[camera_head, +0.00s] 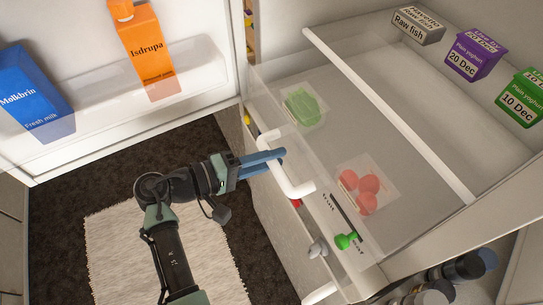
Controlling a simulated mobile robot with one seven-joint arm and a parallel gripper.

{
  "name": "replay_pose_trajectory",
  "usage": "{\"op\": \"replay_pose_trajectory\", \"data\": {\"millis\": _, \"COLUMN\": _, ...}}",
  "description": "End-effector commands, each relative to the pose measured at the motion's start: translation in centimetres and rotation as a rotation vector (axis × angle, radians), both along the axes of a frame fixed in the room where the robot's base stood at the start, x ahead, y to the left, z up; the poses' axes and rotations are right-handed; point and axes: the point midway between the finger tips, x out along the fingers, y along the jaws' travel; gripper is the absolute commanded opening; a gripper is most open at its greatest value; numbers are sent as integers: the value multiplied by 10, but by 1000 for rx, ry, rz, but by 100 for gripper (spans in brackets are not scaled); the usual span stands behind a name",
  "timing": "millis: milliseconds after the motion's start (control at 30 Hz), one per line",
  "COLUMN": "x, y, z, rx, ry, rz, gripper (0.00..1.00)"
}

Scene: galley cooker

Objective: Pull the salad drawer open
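The salad drawer is a clear bin low in the fridge, with a clear front panel (335,225) and a white bar handle (284,178). Through the clear plastic I see a green item (302,106) and several red round items (366,188). My gripper (283,155) reaches in from the left, its two blue fingers crossing the upper part of the handle. The fingers lie close together in this view and cover part of the bar. I cannot tell whether they are closed on it or only beside it.
The fridge door stands open at left, holding a blue milk carton (34,88) and an orange carton (146,48). Raw fish (418,24), a purple yoghurt (474,53) and a green yoghurt (522,97) stand at upper right. A pale rug (120,255) lies on open floor.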

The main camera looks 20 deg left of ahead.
Motion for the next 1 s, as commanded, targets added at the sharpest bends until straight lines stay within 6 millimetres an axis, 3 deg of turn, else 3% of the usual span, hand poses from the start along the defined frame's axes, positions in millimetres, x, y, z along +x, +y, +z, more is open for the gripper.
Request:
{"op": "replay_pose_trajectory", "data": {"millis": 33, "x": 0, "y": 0, "z": 0, "rx": 0, "ry": 0, "rz": 1, "gripper": 38}}
{"op": "replay_pose_trajectory", "data": {"millis": 133, "x": 0, "y": 0, "z": 0, "rx": 0, "ry": 0, "rz": 0, "gripper": 56}}
{"op": "replay_pose_trajectory", "data": {"millis": 167, "x": 0, "y": 0, "z": 0, "rx": 0, "ry": 0, "rz": 0, "gripper": 57}}
{"op": "replay_pose_trajectory", "data": {"millis": 667, "x": -3, "y": 4, "z": 1, "rx": 1, "ry": -1, "rz": 2, "gripper": 57}}
{"op": "replay_pose_trajectory", "data": {"millis": 1000, "x": -49, "y": 51, "z": 14, "rx": 3, "ry": -3, "rz": 5, "gripper": 57}}
